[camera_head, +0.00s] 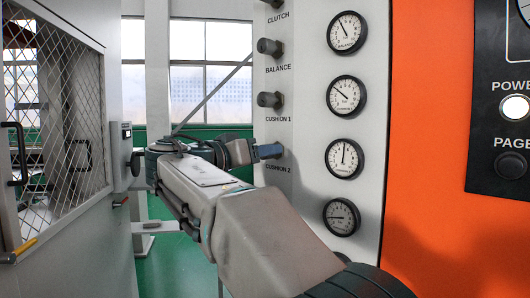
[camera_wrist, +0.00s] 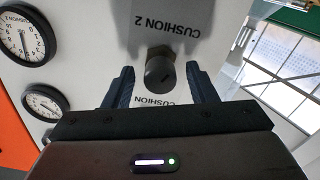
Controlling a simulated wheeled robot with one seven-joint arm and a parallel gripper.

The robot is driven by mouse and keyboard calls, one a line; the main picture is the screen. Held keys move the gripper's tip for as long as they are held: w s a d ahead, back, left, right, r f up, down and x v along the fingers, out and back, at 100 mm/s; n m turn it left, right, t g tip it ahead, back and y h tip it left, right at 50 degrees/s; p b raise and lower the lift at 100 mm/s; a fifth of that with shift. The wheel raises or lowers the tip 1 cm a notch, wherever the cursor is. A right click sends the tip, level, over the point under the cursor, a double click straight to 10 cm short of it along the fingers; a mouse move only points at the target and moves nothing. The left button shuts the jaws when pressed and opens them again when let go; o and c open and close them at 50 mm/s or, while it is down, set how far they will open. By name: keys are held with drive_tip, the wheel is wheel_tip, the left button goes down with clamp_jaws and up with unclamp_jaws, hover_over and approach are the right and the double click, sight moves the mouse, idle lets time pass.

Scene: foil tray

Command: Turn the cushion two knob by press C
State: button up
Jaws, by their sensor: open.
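The cushion two knob (camera_wrist: 160,68) is a dark round knob with a slot mark, on the pale panel in the wrist view. The label CUSHION 2 (camera_wrist: 180,28) appears upside down above it there. My gripper (camera_wrist: 160,72) is open, with one blue-black finger on each side of the knob and a visible gap on both sides. I cannot tell how deep the knob sits between the fingertips. In the head view my gripper (camera_head: 270,151) is at the panel just above the CUSHION 2 label (camera_head: 278,168), and it hides the knob.
The CUSHION 1 knob (camera_head: 270,99) is close above my gripper, with the BALANCE knob (camera_head: 270,47) higher. Several round gauges (camera_head: 344,158) run down the panel to the right. An orange panel (camera_head: 430,150) lies farther right. A mesh door (camera_head: 60,110) stands at the left.

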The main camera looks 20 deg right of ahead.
drive_tip(key=shift+w+d, duration=0.25)
drive_tip(key=shift+d, duration=0.45)
drive_tip(key=c, duration=1)
